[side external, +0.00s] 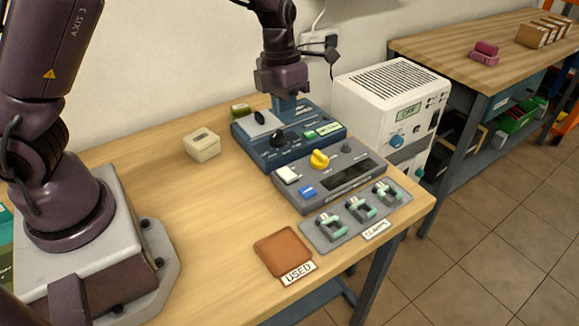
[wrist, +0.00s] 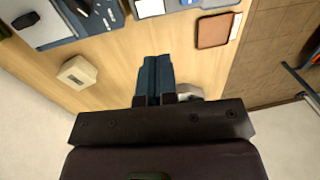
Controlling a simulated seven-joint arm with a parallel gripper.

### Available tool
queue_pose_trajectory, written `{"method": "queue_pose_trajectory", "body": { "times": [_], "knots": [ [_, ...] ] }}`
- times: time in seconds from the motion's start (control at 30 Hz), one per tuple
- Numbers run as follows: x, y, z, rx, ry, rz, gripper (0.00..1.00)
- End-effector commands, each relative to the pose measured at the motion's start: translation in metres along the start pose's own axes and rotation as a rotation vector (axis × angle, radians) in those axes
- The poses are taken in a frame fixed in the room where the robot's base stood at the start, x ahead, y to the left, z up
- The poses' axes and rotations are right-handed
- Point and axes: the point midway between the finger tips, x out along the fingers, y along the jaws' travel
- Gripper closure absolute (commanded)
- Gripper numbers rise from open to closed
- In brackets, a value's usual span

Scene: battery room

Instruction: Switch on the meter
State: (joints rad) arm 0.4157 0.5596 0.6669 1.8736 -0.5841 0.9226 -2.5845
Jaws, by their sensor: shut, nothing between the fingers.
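A grey unit (side external: 330,180) with a dark, blank display (side external: 352,175), a yellow knob (side external: 319,159), a white switch (side external: 287,174) and a blue button (side external: 308,192) sits on the bench; it looks like the meter, though I cannot read its name. Behind it is a dark blue unit (side external: 285,142) with a black knob and a lit green display (side external: 329,128). My gripper (side external: 288,104) is shut and empty, fingers pointing down at the back of the blue unit; I cannot tell whether they touch it. In the wrist view its blue fingers (wrist: 155,75) are together.
Cream box (side external: 202,145) stands left of the units. A clamp tray (side external: 355,215) lies in front, and a brown pad (side external: 283,252) marked USED lies front left. A white cabinet (side external: 390,100) stands behind right. The bench's left-middle (side external: 190,220) is clear.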

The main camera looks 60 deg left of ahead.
Motion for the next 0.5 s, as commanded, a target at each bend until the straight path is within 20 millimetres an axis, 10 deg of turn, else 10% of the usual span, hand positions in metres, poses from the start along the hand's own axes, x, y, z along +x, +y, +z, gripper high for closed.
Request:
{"method": "queue_pose_trajectory", "body": {
  "times": [0.5],
  "knots": [
    [0.027, 0.001, -0.001, 0.001, 0.004, 0.001, 1.00]
  ]
}}
